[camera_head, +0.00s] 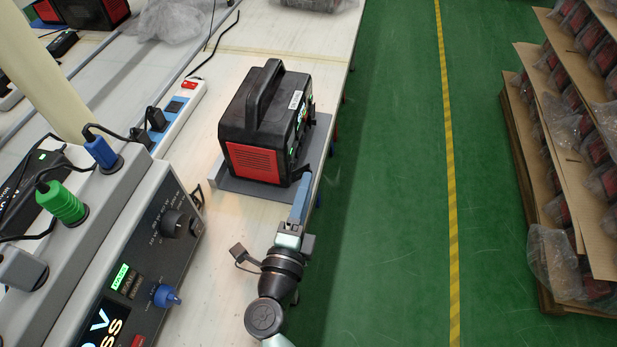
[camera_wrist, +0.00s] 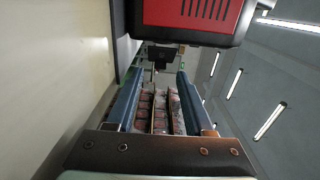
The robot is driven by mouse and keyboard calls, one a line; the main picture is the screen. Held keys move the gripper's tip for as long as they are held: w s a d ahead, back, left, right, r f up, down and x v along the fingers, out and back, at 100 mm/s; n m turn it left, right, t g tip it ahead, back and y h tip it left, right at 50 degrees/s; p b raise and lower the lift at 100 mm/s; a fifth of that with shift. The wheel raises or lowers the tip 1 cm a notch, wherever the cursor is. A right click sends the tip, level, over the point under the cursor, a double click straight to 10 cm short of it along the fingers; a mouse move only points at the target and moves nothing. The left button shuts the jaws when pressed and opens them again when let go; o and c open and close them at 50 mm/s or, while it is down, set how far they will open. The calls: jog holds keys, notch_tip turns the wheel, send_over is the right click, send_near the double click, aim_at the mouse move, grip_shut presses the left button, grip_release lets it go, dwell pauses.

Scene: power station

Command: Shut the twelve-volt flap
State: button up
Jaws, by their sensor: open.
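The black power station (camera_head: 262,118) with a red end panel and a top handle stands on a grey mat on the bench. Its port side faces right, toward the aisle. A small dark flap (camera_head: 300,172) appears to stick out low at its near right corner; a dark piece, likely this flap, shows in the wrist view (camera_wrist: 162,54). I cannot read its label. My gripper (camera_head: 304,180) is at that corner, its blue fingers pointing along the port side. In the wrist view my gripper (camera_wrist: 160,72) is open and empty, with the dark piece beyond the fingertips. Contact cannot be told.
The grey mat (camera_head: 222,178) reaches near the bench's right edge. A white power strip (camera_head: 180,112) with plugs lies to the left. A grey test unit (camera_head: 150,250) with a blue knob fills the near left. The green floor aisle is clear; shelves (camera_head: 570,130) stand right.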

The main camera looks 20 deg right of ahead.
aim_at(302, 175)
jog(key=shift+x, duration=1.8)
grip_shut()
